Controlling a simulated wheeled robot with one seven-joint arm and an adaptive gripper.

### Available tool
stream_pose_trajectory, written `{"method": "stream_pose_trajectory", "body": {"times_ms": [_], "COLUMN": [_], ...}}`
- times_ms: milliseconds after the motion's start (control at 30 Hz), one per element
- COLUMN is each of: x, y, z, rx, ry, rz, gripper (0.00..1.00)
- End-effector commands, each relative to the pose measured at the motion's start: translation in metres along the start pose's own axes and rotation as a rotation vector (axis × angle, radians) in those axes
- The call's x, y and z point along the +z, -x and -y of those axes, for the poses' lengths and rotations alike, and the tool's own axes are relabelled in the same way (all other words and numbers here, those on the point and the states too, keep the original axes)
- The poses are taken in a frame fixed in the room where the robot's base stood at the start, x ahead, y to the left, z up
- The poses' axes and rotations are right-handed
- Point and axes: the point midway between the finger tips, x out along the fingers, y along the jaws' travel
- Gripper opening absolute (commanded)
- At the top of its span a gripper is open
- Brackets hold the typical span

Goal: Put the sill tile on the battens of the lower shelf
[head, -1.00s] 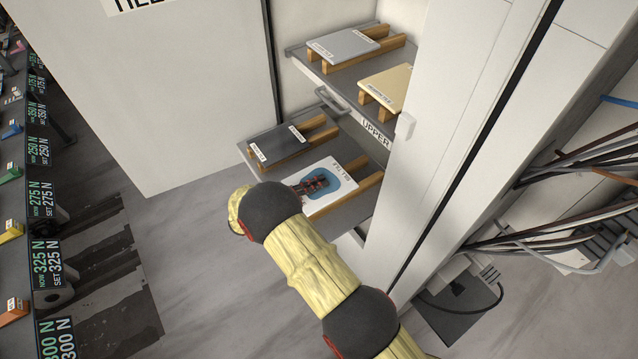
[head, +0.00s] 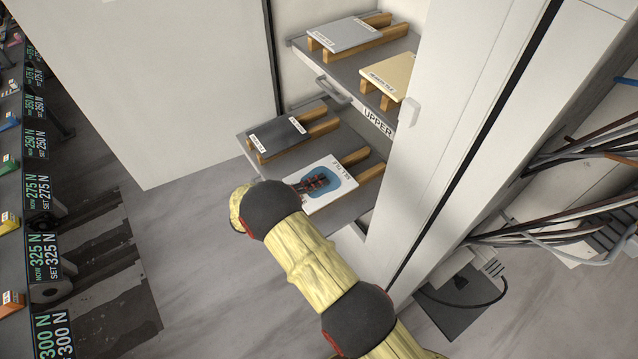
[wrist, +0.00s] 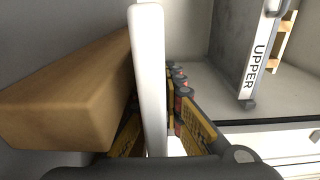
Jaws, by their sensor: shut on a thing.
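The sill tile (head: 340,176) is a white slab with a blue patch and a printed label. In the head view it lies nearly flat over the front part of wooden battens (head: 372,171) on the lower shelf (head: 345,215). My gripper (head: 315,182) is shut on the tile's near side. In the wrist view the tile (wrist: 148,70) stands edge-on between the yellow-padded fingers (wrist: 155,130), with a batten (wrist: 70,95) close on its left. I cannot tell whether tile and batten touch. The tile hides the near batten ends.
A dark tile (head: 277,135) lies on battens to the left on the same shelf. The upper shelf (head: 345,70) holds a grey tile (head: 345,35) and a cream tile (head: 392,74). A white cabinet wall (head: 440,130) stands close on the right.

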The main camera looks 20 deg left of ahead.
Motion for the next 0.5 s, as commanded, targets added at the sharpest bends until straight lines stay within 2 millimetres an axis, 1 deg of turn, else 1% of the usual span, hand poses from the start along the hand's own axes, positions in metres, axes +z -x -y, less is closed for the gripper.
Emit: {"method": "stream_pose_trajectory", "body": {"times_ms": [500], "x": [0.0005], "y": [0.0], "z": [-0.0085], "rx": [-0.001], "ry": [-0.002], "rz": [0.0], "gripper": [0.0]}}
